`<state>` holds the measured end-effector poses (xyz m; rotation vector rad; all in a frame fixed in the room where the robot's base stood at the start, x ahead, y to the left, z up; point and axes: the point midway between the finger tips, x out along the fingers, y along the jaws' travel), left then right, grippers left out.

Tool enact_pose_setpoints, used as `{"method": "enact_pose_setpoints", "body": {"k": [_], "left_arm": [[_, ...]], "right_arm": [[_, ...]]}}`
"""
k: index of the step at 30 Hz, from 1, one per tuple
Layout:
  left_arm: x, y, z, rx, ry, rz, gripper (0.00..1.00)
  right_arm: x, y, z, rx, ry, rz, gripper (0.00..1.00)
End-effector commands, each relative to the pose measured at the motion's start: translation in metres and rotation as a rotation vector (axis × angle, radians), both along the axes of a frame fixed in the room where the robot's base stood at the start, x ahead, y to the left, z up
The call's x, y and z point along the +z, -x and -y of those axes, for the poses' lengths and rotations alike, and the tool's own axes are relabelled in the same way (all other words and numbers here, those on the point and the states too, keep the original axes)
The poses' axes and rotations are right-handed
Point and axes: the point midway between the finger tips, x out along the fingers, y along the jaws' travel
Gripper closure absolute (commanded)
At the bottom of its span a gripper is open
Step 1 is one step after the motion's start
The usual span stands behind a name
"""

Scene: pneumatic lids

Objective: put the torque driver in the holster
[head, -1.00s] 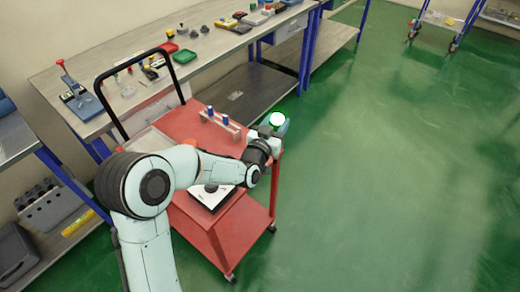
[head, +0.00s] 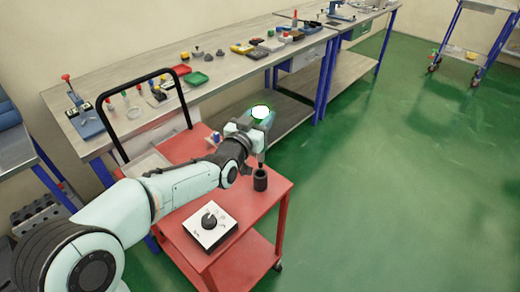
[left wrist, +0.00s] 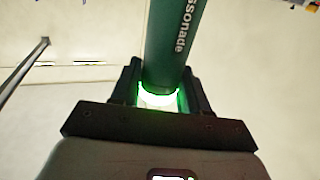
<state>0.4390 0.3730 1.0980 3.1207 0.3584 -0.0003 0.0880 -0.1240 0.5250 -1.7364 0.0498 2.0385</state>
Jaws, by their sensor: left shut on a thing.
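My left gripper (head: 250,124) is shut on the torque driver (head: 261,112), whose glowing white-green top faces up in the head view. In the left wrist view the fingers (left wrist: 158,92) close around its green body (left wrist: 176,40) beside a bright ring. The driver's dark lower end points down just above a black cup-shaped holster (head: 260,181) on the red cart. Whether the tip is exactly over the opening or touches the rim is not clear. My right gripper is not in view.
The red cart (head: 262,200) also bears a white box with a black knob (head: 210,226). The cart's black handle (head: 140,80) rises at the left. Behind it stands a long workbench (head: 225,72) with trays and tools.

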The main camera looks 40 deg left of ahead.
Motion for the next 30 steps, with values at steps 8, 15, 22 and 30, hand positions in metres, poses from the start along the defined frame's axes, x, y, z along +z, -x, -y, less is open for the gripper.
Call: {"method": "enact_pose_setpoints", "body": {"k": [8, 15, 22, 30], "left_arm": [[-0.049, 0.0, 0.0, -0.001, -0.001, 0.005, 1.0], [-0.071, 0.0, 0.0, -0.001, -0.001, 0.003, 1.0], [-0.096, 0.0, 0.0, 0.0, 0.0, 0.006, 1.0], [-0.096, 0.0, 0.0, 0.0, -0.002, 0.008, 1.0]], "right_arm": [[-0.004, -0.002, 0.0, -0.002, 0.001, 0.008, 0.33], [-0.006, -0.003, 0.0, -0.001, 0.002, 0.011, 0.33], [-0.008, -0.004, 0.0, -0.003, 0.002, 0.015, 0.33], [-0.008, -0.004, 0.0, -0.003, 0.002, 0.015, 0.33]]}}
